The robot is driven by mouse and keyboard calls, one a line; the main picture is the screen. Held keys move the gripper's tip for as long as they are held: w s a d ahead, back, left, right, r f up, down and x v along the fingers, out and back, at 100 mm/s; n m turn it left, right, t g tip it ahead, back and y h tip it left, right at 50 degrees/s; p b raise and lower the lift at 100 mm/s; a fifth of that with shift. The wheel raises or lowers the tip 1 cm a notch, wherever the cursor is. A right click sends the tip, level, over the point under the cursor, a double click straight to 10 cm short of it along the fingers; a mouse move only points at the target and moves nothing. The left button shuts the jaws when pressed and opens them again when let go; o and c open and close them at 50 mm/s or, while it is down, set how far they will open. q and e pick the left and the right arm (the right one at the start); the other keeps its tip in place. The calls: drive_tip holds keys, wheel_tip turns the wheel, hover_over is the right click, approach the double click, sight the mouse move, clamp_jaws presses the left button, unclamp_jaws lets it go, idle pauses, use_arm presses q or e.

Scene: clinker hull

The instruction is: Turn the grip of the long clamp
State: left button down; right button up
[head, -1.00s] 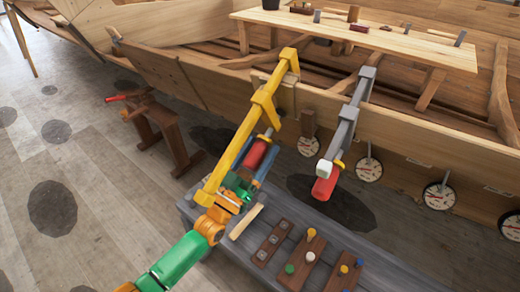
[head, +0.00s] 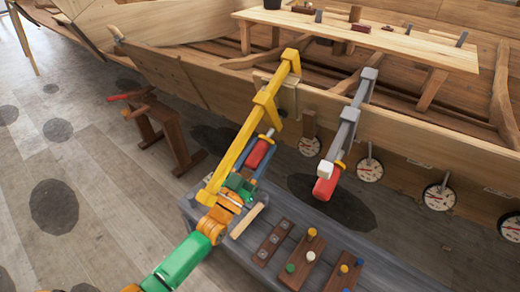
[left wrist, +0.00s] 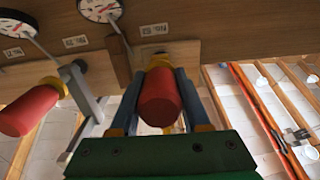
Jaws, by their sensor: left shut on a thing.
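The long clamp (head: 249,132) is yellow and hangs on the hull's plank edge, with its bar slanting down toward me. Its red grip (head: 259,153) sits on a screw beside the bar. My left gripper (head: 256,163) is shut on this red grip from below. In the left wrist view the red grip (left wrist: 160,98) lies between the two blue fingers. The long clamp's bar partly hides my gripper in the head view. My right gripper is not in view.
A grey clamp (head: 349,127) with its own red grip (head: 325,187) hangs close on the right. Dials (head: 369,170) line the hull plank (head: 190,85). A grey bench (head: 300,213) with pegged blocks (head: 303,261) stands below. A wooden stand (head: 165,135) is at left.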

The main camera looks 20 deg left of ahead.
sight(250, 169)
use_arm(q)
drive_tip(key=shift+m, duration=1.6)
drive_tip(key=shift+c, duration=1.9)
unclamp_jaws()
drive_tip(key=shift+y, duration=0.4)
drive_tip(key=v, duration=0.7)
drive_tip(key=shift+f, duration=0.1)
